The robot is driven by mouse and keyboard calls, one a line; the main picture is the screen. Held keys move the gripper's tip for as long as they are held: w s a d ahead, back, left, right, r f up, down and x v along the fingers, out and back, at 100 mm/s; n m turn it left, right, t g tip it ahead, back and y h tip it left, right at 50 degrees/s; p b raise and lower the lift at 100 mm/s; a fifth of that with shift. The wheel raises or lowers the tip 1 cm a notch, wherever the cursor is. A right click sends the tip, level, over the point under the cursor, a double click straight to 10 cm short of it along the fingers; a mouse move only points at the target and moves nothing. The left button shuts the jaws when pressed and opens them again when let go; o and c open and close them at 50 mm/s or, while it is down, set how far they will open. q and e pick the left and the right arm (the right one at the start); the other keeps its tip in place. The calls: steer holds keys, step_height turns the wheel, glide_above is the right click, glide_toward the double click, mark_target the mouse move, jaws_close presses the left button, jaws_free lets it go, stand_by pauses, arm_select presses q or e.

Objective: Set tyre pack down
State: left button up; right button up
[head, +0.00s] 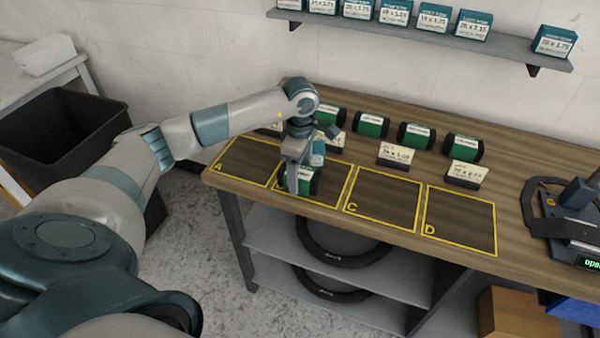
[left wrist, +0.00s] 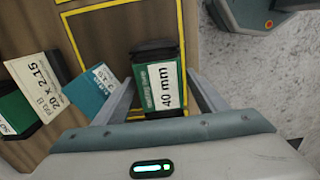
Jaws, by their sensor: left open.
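A green tyre pack (head: 305,181) with dark ends and a white label stands on the wooden bench, inside the second yellow-outlined square, between A and C. In the left wrist view the pack (left wrist: 158,92) reads "40 mm". My left gripper (head: 294,184) points down over it and partly hides it and the square's letter. In the left wrist view the open fingers (left wrist: 161,82) stand on either side of the pack, with a gap visible at the right. My right gripper is not in view.
Squares C (head: 383,202) and D (head: 459,221) are empty. Green packs (head: 415,135) and label cards (head: 396,154) stand behind the squares. A small teal box (left wrist: 92,90) is close beside the left finger. A clamp-like device (head: 572,215) stands at the right, under a wall shelf (head: 400,24).

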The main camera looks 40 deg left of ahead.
mark_target(300, 171)
arm_select(q)
steer(key=shift+r, duration=0.2)
steer(key=shift+r+b, duration=0.3)
steer(key=shift+r, duration=0.05)
step_height(300, 171, up, 7)
steer(key=b, duration=0.2)
steer(key=shift+b, duration=0.4)
steer(key=shift+r+b, duration=0.45)
steer(key=shift+r, duration=1.6)
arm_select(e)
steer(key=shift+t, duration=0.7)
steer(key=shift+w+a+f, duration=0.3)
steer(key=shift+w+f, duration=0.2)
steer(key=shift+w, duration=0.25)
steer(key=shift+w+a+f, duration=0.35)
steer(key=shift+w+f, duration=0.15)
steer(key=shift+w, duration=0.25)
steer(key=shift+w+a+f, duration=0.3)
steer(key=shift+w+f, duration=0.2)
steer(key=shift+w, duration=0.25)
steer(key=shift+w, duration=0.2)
